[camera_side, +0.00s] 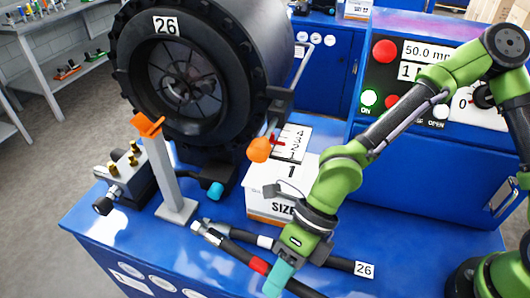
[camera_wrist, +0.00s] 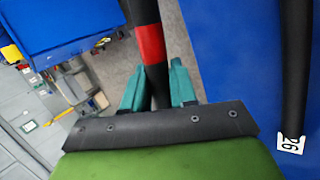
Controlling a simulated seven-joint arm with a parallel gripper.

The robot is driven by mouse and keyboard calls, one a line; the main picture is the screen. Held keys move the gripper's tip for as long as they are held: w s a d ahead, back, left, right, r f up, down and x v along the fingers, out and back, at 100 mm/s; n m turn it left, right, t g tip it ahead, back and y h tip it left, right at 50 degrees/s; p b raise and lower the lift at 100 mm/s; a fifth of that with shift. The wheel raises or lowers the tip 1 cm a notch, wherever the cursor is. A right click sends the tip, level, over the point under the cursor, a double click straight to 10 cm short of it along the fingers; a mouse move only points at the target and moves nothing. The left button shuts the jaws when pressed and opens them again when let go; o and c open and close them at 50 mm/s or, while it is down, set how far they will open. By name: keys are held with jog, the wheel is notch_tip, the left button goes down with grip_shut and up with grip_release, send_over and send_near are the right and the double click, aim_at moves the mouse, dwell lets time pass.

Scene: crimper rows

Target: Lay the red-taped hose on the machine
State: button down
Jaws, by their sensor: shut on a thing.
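The red-taped hose (camera_side: 259,265) is black with a red band and a metal fitting at its far left end, at the front of the blue bench. My gripper (camera_side: 278,280) has teal fingers shut on this hose near the red band. In the wrist view, the hose's red band (camera_wrist: 151,43) shows just beyond the fingers (camera_wrist: 157,85). The frames do not clearly show whether the hose touches the bench. The machine (camera_side: 193,80) is a large black ring-shaped press marked 26, with a dark round opening, behind the hose.
A white-banded hose (camera_side: 265,241) tagged 26 lies beside the held one. An orange-topped post (camera_side: 164,170), a brass-fitted block (camera_side: 127,175) and a white SIZE box (camera_side: 265,200) stand between the hoses and the machine. A control panel (camera_side: 400,85) is at the right.

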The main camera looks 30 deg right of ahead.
aim_at(286, 293)
jog(key=n, duration=0.1)
jog(key=d+n+h, duration=0.1)
jog(key=d+n+g, duration=0.1)
jog(key=shift+w+f, duration=0.25)
jog(key=shift+f, duration=0.05)
jog(key=shift+h, duration=0.3)
jog(key=shift+f, duration=3.5)
jog(key=c, duration=0.9)
grip_release()
jog(key=shift+o, duration=0.4)
jog(key=shift+r, duration=3.05)
jog(key=shift+f, duration=2.2)
